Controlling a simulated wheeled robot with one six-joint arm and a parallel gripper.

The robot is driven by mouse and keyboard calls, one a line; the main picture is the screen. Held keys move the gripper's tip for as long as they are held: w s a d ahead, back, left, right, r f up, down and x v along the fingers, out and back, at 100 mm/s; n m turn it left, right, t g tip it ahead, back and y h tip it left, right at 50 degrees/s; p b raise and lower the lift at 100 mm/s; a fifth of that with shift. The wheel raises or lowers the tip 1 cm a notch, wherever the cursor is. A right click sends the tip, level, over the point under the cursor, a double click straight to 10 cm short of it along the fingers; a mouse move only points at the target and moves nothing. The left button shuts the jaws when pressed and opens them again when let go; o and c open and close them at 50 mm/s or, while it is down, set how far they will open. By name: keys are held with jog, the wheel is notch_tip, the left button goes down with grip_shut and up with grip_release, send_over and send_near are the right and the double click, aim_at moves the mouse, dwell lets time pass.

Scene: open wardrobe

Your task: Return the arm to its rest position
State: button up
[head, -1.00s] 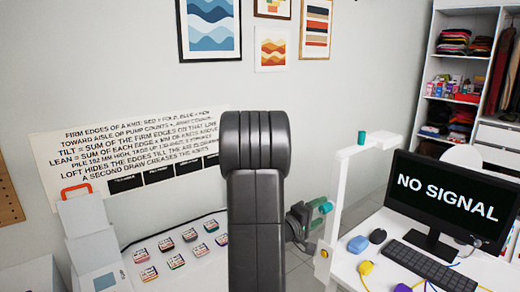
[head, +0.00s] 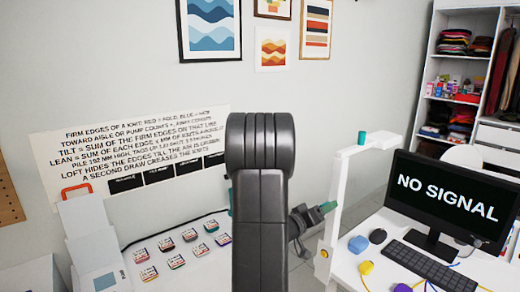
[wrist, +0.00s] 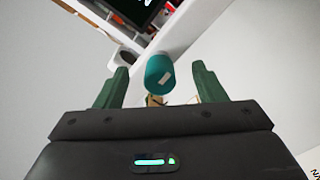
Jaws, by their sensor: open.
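My arm (head: 260,220) stands upright in the middle of the head view and hides part of the shelf behind it. My gripper (head: 328,207) shows partly at its right side, with a green finger pointing right toward the white post. In the wrist view both green fingers of my gripper (wrist: 159,68) are spread apart. A teal cylinder (wrist: 160,74) appears between them in the picture, seemingly beyond the fingertips at the white post. No finger touches it in the picture.
A white post frame (head: 334,215) with a teal cap (head: 362,137) rises close right of my gripper. The desk with a monitor (head: 447,205) and keyboard (head: 430,266) is at right. Several small tagged items lie on the white shelf at left. An open wardrobe (head: 468,70) stands behind.

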jog(key=shift+m, duration=0.5)
jog(key=shift+f+m+b, duration=0.25)
jog(key=shift+m+b, duration=0.15)
jog(key=shift+b, duration=0.4)
jog(key=m+b, duration=0.2)
jog(key=b, duration=0.1)
jog(key=m+b, duration=0.3)
jog(key=b, duration=0.1)
jog(key=shift+r+b, duration=0.1)
jog(key=shift+b, duration=0.2)
jog(key=shift+r+m, duration=0.15)
jog(key=shift+m, duration=0.15)
